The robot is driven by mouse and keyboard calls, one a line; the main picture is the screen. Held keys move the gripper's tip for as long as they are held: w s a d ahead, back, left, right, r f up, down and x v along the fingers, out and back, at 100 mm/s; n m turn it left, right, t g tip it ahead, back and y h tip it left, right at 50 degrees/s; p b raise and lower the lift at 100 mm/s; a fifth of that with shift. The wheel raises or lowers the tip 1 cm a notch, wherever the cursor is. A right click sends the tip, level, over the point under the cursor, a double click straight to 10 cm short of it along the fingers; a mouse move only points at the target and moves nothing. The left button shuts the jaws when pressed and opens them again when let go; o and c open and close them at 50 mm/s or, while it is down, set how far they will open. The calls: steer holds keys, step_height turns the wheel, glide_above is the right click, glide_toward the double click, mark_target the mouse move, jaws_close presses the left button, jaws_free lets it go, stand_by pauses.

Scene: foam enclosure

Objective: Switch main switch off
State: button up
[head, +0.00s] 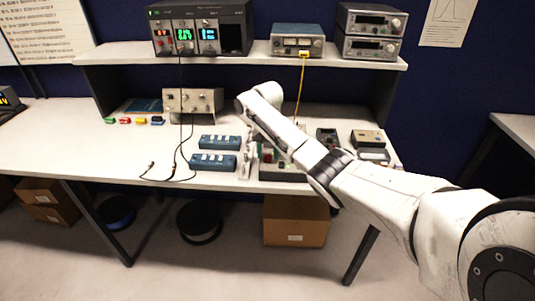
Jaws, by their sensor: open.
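I cannot make out for certain which part is the main switch. A dark board with small red and green parts (283,173) lies at the bench's front edge, partly hidden behind my arm. My gripper (244,172) points down just left of this board, close to the bench's front edge. It is open, and I see nothing held in it. I cannot tell whether its fingertips touch anything.
Two blue boxes with white switches (221,142) (213,162) lie left of my gripper. A grey instrument (193,101) stands behind them. Black leads (173,165) run over the bench (70,140). A shelf (240,60) with instruments, including a power supply (200,28), spans above.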

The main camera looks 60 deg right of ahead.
steer(key=shift+f, duration=0.75)
steer(key=shift+c, duration=0.3)
jaws_close()
